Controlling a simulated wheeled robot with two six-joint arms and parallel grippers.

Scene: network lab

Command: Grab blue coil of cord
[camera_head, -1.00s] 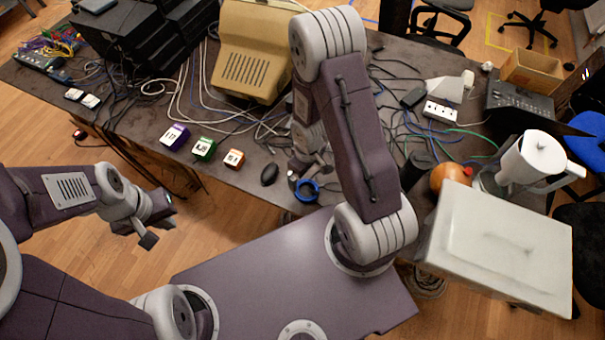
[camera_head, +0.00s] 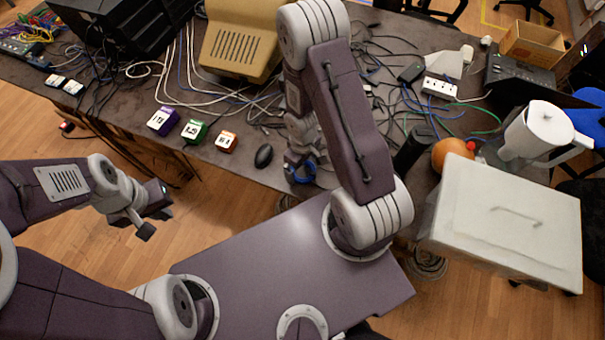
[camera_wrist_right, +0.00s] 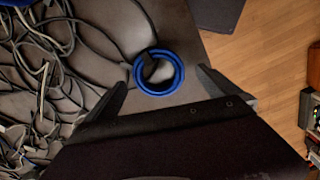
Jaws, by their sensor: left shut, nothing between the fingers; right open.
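The blue coil of cord (camera_head: 303,178) lies near the front edge of the dark desk, partly hidden by my right gripper in the head view. In the right wrist view the blue coil (camera_wrist_right: 177,75) shows as a whole ring, just ahead of and between the fingertips. My right gripper (camera_wrist_right: 160,82) is open, a finger on each side of the coil, with nothing held. I cannot tell the exact height gap to the coil. My left gripper (camera_head: 152,212) is shut and empty, off the desk's front side at the left, over the floor.
A black mouse (camera_head: 263,156) lies left of the coil, with orange (camera_head: 226,141), green (camera_head: 194,131) and purple (camera_head: 162,121) boxes beyond it. Loose cables cover the desk behind. A dark cylinder (camera_head: 412,150), an orange ball (camera_head: 453,152) and a white box (camera_head: 505,222) stand to the right.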

